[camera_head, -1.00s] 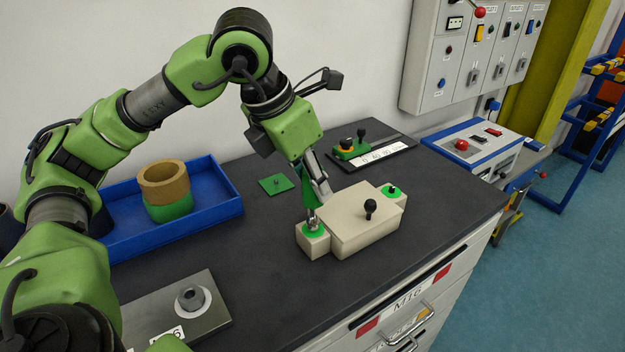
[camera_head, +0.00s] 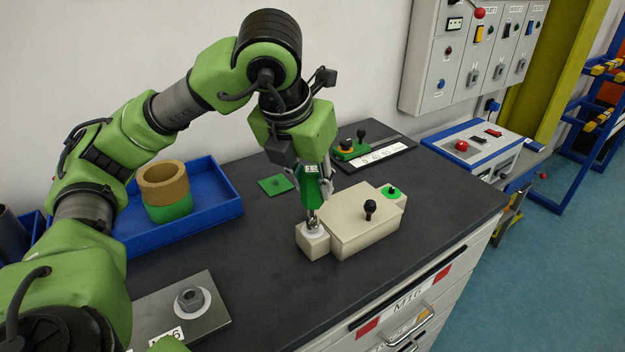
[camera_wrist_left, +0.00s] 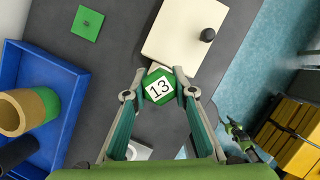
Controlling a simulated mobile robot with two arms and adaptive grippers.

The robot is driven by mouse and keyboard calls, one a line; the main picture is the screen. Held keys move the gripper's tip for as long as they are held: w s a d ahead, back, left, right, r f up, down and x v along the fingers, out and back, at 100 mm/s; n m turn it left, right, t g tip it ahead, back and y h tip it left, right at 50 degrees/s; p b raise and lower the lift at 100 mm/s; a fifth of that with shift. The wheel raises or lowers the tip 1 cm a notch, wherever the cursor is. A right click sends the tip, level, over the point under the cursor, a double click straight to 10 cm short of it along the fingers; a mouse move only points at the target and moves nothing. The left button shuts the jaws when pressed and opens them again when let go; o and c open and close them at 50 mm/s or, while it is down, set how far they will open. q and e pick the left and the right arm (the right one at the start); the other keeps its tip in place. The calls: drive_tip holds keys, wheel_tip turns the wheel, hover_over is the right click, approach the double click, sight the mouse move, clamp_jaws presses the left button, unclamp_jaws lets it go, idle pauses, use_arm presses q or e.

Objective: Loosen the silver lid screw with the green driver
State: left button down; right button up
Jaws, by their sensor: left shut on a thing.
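My left gripper (camera_head: 311,176) is shut on the green driver (camera_head: 314,191) and holds it upright. In the left wrist view the driver's top (camera_wrist_left: 159,88) shows the number 13 between the two fingertips. The driver's shaft points down at the left tab (camera_head: 313,243) of the beige box. Its tip meets a pale ring (camera_head: 318,231) where the silver screw sits; the screw is mostly hidden. The beige lid (camera_head: 350,218) carries a black knob (camera_head: 370,208). The right tab has a dark screw in a green ring (camera_head: 391,191).
A blue tray (camera_head: 222,208) with a tan and green ring stack (camera_head: 166,188) stands left. A grey plate with a nut (camera_head: 190,299) lies at front left. The dark bench is free front right.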

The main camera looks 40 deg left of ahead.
use_arm(q)
drive_tip(key=shift+s+f+n+y, duration=0.1)
drive_tip(key=shift+f+n+y, duration=0.15)
drive_tip(key=shift+n, duration=0.65)
drive_tip(key=shift+r, duration=0.3)
drive_tip(key=shift+r+p, duration=0.3)
drive_tip(key=shift+p, duration=0.1)
drive_tip(key=shift+r, duration=0.4)
wheel_tip(320, 180, up, 5)
drive_tip(key=p, duration=0.5)
drive_tip(key=shift+f, duration=0.1)
drive_tip(key=shift+w, duration=0.2)
